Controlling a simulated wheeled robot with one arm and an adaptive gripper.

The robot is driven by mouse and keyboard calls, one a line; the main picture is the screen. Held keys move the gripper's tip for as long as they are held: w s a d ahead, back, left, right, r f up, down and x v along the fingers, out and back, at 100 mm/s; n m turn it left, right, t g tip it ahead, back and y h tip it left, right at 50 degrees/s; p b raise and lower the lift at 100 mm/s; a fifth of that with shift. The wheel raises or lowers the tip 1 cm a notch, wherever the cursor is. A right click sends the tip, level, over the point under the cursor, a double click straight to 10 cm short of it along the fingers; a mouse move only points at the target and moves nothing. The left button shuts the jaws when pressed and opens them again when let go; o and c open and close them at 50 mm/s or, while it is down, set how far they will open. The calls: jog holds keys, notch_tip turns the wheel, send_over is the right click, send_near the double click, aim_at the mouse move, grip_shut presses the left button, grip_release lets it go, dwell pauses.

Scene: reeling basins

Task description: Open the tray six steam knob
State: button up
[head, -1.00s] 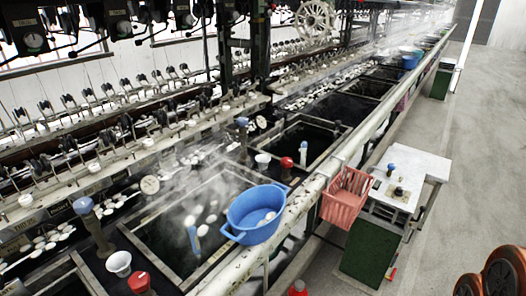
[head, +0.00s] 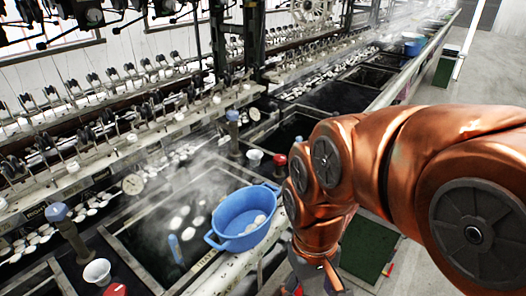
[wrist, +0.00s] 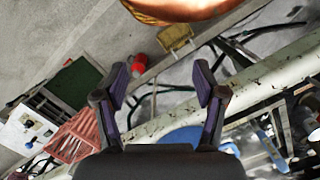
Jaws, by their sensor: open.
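Several basin knobs show in the head view. One red knob (head: 280,160) stands beyond the blue basket, close to my arm. Another red knob (head: 115,290) is cut off at the bottom edge. Blue-topped posts stand at the left (head: 57,212) and farther back (head: 233,115). I cannot tell which knob belongs to tray six. My gripper (wrist: 162,82) is open and empty in the wrist view, above the floor and the pale rail. It is only partly visible at the bottom of the head view, apart from the knobs.
A blue basket (head: 242,238) sits by the pale rail (wrist: 270,82), beside a steaming basin. White cups (head: 97,271) stand near the knobs. A red object (wrist: 139,66) is on the floor, and a coral basket (wrist: 75,142) hangs nearby. Open floor lies right.

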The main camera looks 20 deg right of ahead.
jog(key=w+d+r, duration=0.1)
jog(key=w+r, duration=0.4)
jog(key=w, duration=0.8)
jog(key=m+t+p, duration=0.2)
jog(key=p, duration=0.1)
send_over(280, 157)
jog(key=shift+s+a+f, duration=0.2)
jog(key=shift+a+f, duration=0.05)
jog(key=shift+f, duration=0.45)
jog(key=shift+w+d+f, duration=0.15)
jog(key=shift+w+d, duration=0.05)
jog(key=shift+w, duration=0.05)
jog(key=shift+w+f, duration=0.1)
jog(key=shift+f, duration=0.15)
jog(key=shift+f+p, duration=0.95)
jog(key=shift+f, duration=2.75)
